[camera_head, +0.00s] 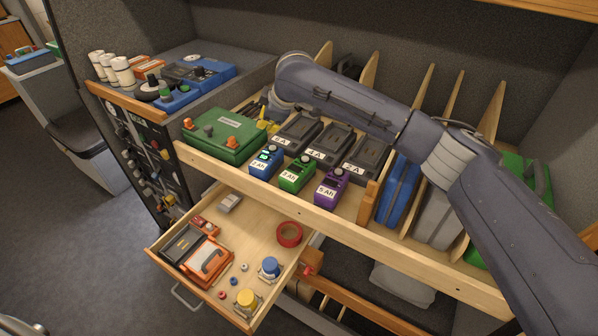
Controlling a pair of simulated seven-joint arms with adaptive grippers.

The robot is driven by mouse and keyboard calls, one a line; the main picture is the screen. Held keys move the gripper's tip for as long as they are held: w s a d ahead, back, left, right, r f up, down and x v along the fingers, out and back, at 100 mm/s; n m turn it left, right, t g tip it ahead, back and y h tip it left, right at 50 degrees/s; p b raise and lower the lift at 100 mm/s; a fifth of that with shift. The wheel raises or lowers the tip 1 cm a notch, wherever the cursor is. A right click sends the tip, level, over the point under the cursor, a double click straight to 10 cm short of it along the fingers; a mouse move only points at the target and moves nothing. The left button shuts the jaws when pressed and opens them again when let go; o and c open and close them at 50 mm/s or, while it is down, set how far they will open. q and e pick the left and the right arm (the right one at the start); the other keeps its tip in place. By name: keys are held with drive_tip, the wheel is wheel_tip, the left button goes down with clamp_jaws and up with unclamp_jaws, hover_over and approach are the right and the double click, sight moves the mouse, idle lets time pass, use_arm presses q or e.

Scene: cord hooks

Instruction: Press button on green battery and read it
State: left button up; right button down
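The green battery (297,175) stands upright at the front of the wooden shelf, with a dark top and a white label I cannot read with certainty. A blue battery (265,161) with a small lit display stands to its left. A purple battery (331,188) stands to its right. My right arm comes in from the right and crosses above the shelf, behind and above the batteries. Its gripper does not show clearly; the arm's visible end is a rounded joint at the back left of the shelf.
Several dark chargers (334,144) with white labels sit behind the batteries. A green case (223,135) is at left. An open drawer (246,217) below holds red tape (289,234), an orange-and-grey device (207,261) and small knobs. Wooden dividers and a blue case (397,192) stand at right.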

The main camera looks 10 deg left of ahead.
use_arm(q)
drive_tip(key=shift+c, duration=0.3)
clamp_jaws()
drive_tip(key=c, duration=0.8)
unclamp_jaws()
drive_tip(key=shift+c, duration=0.2)
